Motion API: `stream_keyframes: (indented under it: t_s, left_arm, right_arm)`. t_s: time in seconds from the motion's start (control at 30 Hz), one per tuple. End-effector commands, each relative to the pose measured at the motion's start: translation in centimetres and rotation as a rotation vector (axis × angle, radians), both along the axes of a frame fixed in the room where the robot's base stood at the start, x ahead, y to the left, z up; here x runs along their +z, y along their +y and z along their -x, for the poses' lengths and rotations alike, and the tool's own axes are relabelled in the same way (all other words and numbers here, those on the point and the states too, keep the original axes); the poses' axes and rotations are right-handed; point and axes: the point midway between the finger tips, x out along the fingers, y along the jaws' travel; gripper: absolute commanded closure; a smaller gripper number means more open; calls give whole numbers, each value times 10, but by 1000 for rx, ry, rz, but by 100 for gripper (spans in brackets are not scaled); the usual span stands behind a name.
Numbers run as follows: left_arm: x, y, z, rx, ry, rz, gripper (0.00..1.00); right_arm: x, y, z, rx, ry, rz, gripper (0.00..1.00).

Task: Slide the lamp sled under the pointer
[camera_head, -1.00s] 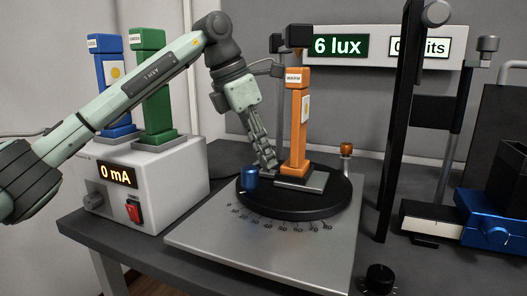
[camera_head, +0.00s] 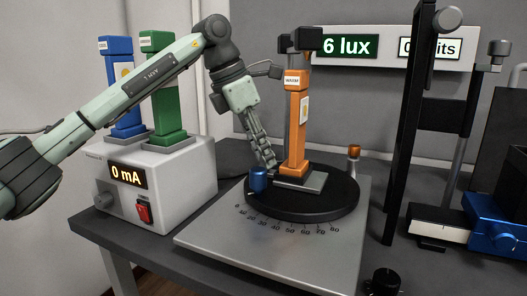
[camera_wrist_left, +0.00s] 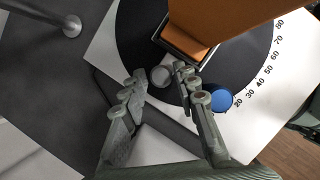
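The orange lamp labelled WARM (camera_head: 296,125) stands upright on a grey square base (camera_head: 300,180) on the black turntable (camera_head: 335,199). I take this lamp and base as the sled. My left gripper (camera_head: 267,166) is low, just left of the lamp base. In the left wrist view its fingers (camera_wrist_left: 160,76) are apart, with a small grey round knob (camera_wrist_left: 162,76) between their tips, beside the lamp base. I cannot tell whether a finger touches it. I cannot pick out the pointer with certainty. My right gripper is not in view.
A blue peg (camera_head: 258,180) and an orange-capped peg (camera_head: 354,151) stand at the turntable's edge. A degree scale curves in front. The white supply box (camera_head: 180,170) carries blue and green lamps. A black post (camera_head: 398,130) stands to the right. The display reads 6 lux (camera_head: 345,46).

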Motion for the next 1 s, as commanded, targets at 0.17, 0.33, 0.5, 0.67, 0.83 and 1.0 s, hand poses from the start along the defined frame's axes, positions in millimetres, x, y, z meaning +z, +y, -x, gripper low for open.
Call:
stream_keyframes:
  t_s: [0.17,0.33,0.5,0.67,0.83,1.0]
  left_arm:
    - [0,-1,0,-2,1,1,70]
    - [6,1,1,-2,0,1,70]
    - [33,12,5,-1,-2,1,70]
    - [66,24,11,-1,-2,1,70]
    - [94,35,15,0,-1,2,70]
    - [108,41,17,0,0,1,70]
  right_arm:
    - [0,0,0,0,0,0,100]
    - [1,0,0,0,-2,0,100]
    - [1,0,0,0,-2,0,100]
    - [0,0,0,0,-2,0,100]
    - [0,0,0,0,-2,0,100]
    - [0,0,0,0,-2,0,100]
